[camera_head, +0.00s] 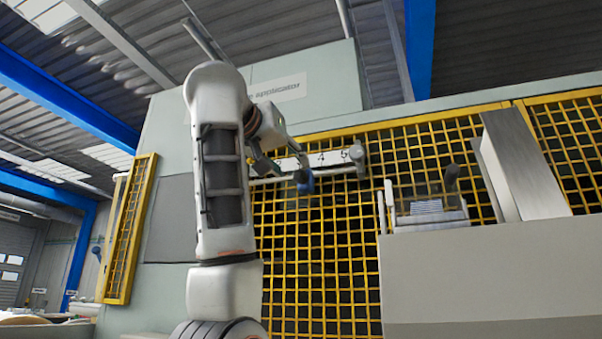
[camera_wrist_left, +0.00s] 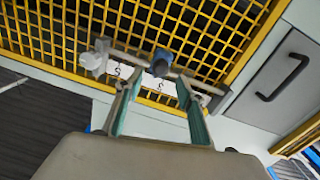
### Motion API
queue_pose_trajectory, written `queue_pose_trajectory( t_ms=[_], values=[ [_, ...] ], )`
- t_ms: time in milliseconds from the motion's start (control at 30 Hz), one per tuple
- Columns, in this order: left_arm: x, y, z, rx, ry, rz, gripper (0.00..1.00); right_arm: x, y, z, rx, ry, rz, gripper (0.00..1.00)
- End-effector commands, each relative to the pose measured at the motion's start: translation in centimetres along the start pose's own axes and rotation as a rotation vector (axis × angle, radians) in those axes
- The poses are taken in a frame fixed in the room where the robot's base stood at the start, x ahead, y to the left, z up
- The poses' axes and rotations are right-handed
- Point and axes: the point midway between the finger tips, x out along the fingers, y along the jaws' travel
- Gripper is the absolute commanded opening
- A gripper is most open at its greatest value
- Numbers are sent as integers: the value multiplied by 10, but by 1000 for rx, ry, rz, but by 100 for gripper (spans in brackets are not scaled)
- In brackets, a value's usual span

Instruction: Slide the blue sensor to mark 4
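The blue sensor (camera_head: 305,183) hangs on a horizontal rail (camera_head: 335,171) in front of the yellow mesh. In the head view it is a little left of the number 4 on the white scale (camera_head: 333,157); 5 is further right. My left gripper (camera_head: 283,167) is close to the sensor on its left side, partly hidden by my arm. In the left wrist view the gripper (camera_wrist_left: 159,82) is open. The blue sensor (camera_wrist_left: 161,62) shows between and just beyond its fingertips; contact cannot be told. My right gripper is not in view.
The rail ends in a grey bracket (camera_head: 358,154) at the right. Yellow mesh panels (camera_head: 320,250) stand close behind. A grey cabinet (camera_head: 480,275) and a slanted metal chute (camera_head: 522,165) are to the right. A dark door handle (camera_wrist_left: 281,77) shows in the wrist view.

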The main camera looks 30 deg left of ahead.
Motion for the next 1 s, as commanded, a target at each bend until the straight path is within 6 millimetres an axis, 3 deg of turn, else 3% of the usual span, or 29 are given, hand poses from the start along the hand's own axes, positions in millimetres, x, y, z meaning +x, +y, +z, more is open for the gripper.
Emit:
queue_pose_trajectory(
  t_ms=[300, 700, 733, 867, 1000],
  values=[
    [46, -1, -1, 1, -4, -3, 38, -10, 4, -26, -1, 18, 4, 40],
    [57, 0, 2, 1, -3, 0, 38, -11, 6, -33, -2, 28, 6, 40],
    [57, 0, 2, 1, -3, 0, 36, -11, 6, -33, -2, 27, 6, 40],
    [56, 0, 1, 1, -3, 0, 2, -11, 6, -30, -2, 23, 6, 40],
    [56, 0, 1, 1, -3, 0, 0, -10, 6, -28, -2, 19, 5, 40]
  ],
)
